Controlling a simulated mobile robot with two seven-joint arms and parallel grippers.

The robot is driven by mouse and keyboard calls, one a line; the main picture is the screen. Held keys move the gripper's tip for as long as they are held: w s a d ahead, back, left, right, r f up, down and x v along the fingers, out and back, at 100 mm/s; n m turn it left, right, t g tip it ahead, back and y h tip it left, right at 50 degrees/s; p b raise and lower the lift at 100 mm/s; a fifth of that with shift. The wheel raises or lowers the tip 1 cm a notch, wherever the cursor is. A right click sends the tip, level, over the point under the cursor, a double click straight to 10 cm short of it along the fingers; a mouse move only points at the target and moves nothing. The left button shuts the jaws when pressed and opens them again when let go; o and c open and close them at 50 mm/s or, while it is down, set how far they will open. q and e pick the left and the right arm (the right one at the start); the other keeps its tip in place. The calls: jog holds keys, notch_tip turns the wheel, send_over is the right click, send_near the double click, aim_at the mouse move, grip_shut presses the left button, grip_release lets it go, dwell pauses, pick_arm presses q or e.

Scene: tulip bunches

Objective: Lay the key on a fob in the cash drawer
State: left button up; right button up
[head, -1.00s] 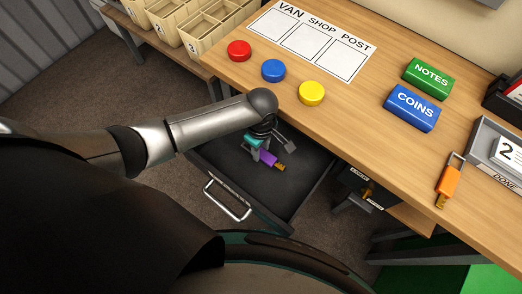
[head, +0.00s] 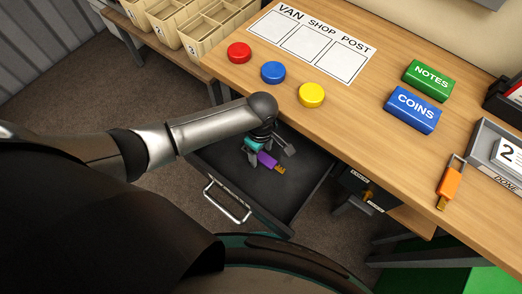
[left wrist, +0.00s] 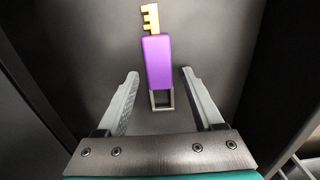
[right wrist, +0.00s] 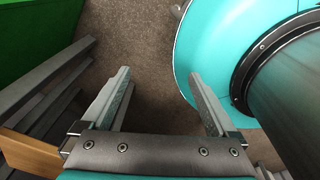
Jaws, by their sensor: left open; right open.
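A key on a purple fob (head: 267,160) lies on the dark floor of the open cash drawer (head: 315,193). In the left wrist view the purple fob (left wrist: 157,62) has its gold key pointing away and its grey metal loop toward the gripper. My left gripper (left wrist: 160,73) is open over it, one finger on each side of the fob's lower end and loop, with gaps between. In the head view the left gripper (head: 270,151) partly hides the fob. My right gripper (right wrist: 157,73) is open and empty, away from the counter top.
A second key with an orange fob (head: 449,185) lies on the counter (head: 350,130) beside a grey tray (head: 482,140). Red, blue and yellow discs, a green NOTES block (head: 428,80) and a blue COINS block (head: 412,110) stand on the counter. The drawer's front has a handle (head: 228,203).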

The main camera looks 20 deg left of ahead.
aim_at(261, 155)
pick_arm(q)
notch_tip(261, 155, up, 12)
jog(key=p, duration=0.5)
pick_arm(e)
jog(key=r, duration=0.1)
jog(key=s+r, duration=0.1)
jog(key=r, duration=0.1)
jog(key=a+r, duration=0.1)
jog(key=r, duration=0.1)
jog(key=shift+s, duration=0.25)
jog(key=shift+d, duration=0.1)
